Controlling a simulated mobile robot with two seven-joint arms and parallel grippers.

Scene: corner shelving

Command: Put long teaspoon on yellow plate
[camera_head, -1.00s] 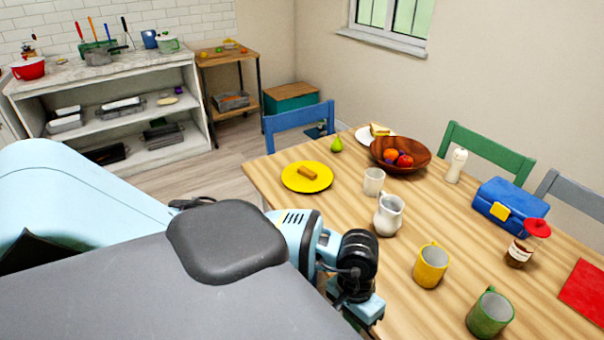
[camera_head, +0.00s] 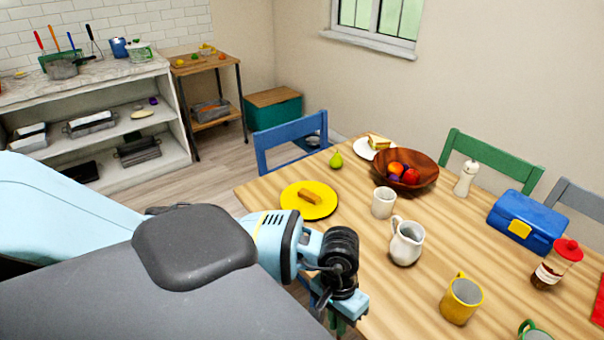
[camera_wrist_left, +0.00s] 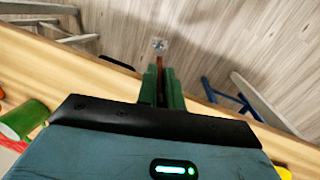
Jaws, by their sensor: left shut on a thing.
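The yellow plate (camera_head: 292,204) lies on the wooden table near its left edge, with a small brown bar on it. My left gripper (camera_head: 342,318) is low at the table's near edge, in front of the plate and apart from it. In the left wrist view its green fingers (camera_wrist_left: 160,82) are shut on a thin brown-red handle. A small pale, shiny end (camera_wrist_left: 160,44) sticks out beyond the fingertips, over the floor; it looks like the long teaspoon. The spoon is hidden in the head view. My right gripper is not in view.
A white cup (camera_head: 383,203), a white jug (camera_head: 406,243) and a yellow mug (camera_head: 461,299) stand right of the plate. A blue chair (camera_head: 290,140) stands at the far edge. The table before the plate is bare.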

